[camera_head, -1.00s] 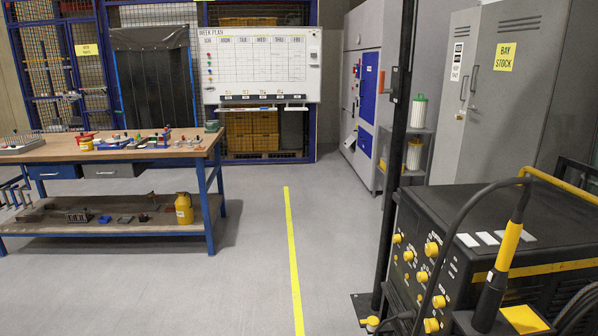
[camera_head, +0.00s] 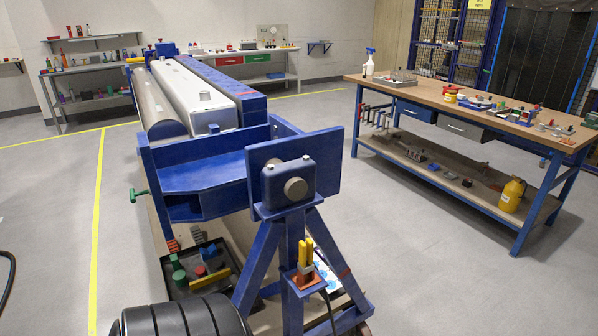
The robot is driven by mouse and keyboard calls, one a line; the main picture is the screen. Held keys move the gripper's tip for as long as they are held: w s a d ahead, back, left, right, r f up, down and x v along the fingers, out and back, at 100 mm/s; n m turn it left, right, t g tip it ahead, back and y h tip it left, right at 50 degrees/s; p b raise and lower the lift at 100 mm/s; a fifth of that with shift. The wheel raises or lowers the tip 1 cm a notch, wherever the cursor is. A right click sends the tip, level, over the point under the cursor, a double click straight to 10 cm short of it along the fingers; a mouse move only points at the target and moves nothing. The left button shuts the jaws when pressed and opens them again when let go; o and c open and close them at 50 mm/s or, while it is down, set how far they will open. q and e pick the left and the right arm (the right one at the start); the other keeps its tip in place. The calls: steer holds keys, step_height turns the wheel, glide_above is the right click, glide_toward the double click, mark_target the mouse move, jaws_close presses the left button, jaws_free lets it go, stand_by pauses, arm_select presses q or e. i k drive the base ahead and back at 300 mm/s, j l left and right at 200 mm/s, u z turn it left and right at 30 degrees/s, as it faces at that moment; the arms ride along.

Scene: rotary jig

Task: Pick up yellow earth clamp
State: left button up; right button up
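What looks like the yellow earth clamp (camera_head: 306,256) is on the front of the blue A-frame stand of the rotary jig (camera_head: 270,235). Its two yellow handles point up, above an orange-brown lower part. A dark cable runs down from it. I cannot tell how its jaws sit on the stand. Neither of my grippers is in view.
A long blue jig with grey beams (camera_head: 195,92) stretches back from the stand. A black tray (camera_head: 228,284) of coloured parts lies low, left of the stand. A wooden-topped workbench (camera_head: 480,112) stands at right. Grey floor (camera_head: 425,265) is open between jig and bench.

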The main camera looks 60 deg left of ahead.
mark_target(305, 265)
steer(key=u, duration=1.85)
steer(key=i, duration=0.25)
